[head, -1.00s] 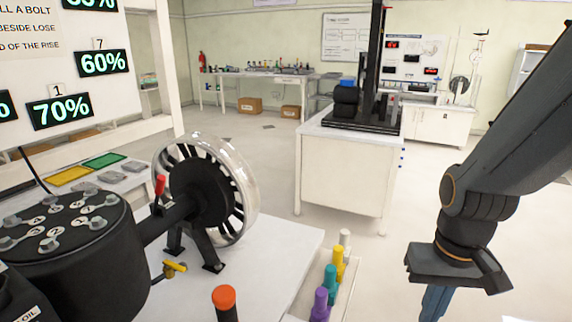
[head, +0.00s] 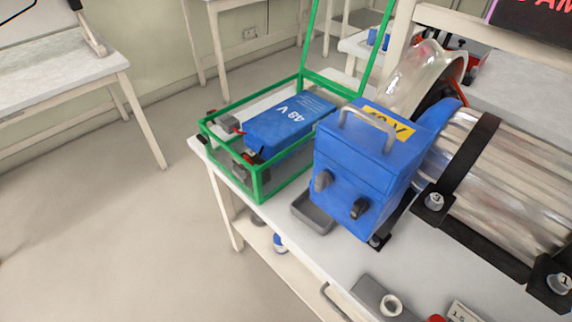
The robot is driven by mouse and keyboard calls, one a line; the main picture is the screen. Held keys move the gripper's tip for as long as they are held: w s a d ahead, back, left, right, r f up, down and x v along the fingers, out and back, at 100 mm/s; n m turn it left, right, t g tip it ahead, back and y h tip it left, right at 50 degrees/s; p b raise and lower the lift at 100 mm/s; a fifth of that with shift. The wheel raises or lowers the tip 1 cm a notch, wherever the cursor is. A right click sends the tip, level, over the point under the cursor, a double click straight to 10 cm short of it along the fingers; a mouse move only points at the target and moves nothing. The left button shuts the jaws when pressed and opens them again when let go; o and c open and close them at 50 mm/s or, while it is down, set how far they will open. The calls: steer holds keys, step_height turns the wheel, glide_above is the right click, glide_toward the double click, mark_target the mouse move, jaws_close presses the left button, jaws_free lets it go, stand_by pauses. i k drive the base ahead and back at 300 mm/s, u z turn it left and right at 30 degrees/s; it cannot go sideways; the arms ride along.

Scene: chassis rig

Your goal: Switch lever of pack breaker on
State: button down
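A small grey block (head: 238,172) sits lower in the box's front corner. No lever position can be made out. My gripper is not in this view.
A blue case (head: 365,165) with a handle and two dark terminals stands right of the green box, close to a large clear cylinder (head: 480,170). A small grey tray (head: 312,212) lies before it. Open floor (head: 130,240) spreads left of the bench.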

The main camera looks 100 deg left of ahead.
mark_target(245, 156)
steer(key=u, duration=1.35)
steer(key=k, duration=0.4)
steer(key=u, duration=2.05)
steer(key=i, duration=0.5)
steer(key=z, duration=0.05)
